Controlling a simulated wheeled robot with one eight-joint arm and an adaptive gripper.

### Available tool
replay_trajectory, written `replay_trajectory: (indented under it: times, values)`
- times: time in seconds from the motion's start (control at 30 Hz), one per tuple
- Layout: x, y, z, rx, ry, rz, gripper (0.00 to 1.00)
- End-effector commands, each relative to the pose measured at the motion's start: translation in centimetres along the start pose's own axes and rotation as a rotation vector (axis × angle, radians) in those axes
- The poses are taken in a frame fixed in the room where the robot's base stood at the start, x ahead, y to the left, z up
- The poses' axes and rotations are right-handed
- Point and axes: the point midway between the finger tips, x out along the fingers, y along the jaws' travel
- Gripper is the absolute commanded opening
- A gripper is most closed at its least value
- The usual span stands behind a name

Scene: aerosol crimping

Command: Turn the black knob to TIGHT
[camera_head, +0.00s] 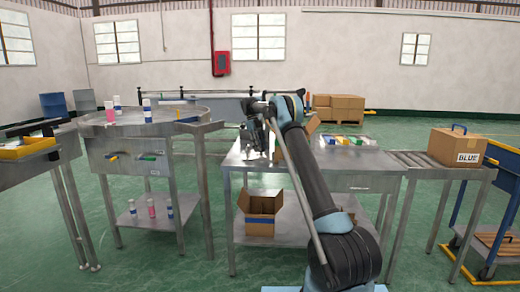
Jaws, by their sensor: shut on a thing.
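My gripper (252,132) is small and dark in the head view, at the end of my arm above the left part of the middle steel table (236,160). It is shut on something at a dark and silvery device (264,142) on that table. The thing held seems to be the black knob, but the gripper and the small scale hide it. The knob's marking and the word TIGHT cannot be read.
A round steel table (190,112) with several capped cans stands at left. An open cardboard box (261,212) sits on the lower shelf. A roller conveyor (412,158) carries a BLUE box (456,146) at right. A blue cart (500,205) stands beyond it.

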Motion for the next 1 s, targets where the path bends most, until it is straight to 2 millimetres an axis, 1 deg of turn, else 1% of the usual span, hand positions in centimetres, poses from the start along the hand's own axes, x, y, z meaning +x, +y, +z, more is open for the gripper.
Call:
replay_trajectory:
  times: [0.03, 0.4, 0.43, 0.5, 0.87, 1.0]
  values:
    - [0.05, -0.42, -0.09, 0.008, -0.002, -0.003, 0.12]
    - [0.07, -0.46, -0.10, 0.011, -0.002, -0.003, 0.12]
    - [0.08, -0.46, -0.10, 0.011, -0.002, -0.003, 0.42]
    - [0.08, -0.41, -0.09, 0.010, -0.001, -0.002, 0.56]
    - [-0.05, -0.16, -0.04, 0.007, 0.000, 0.000, 0.56]
    - [-0.74, -0.17, 0.02, 0.006, 0.000, 0.000, 0.56]
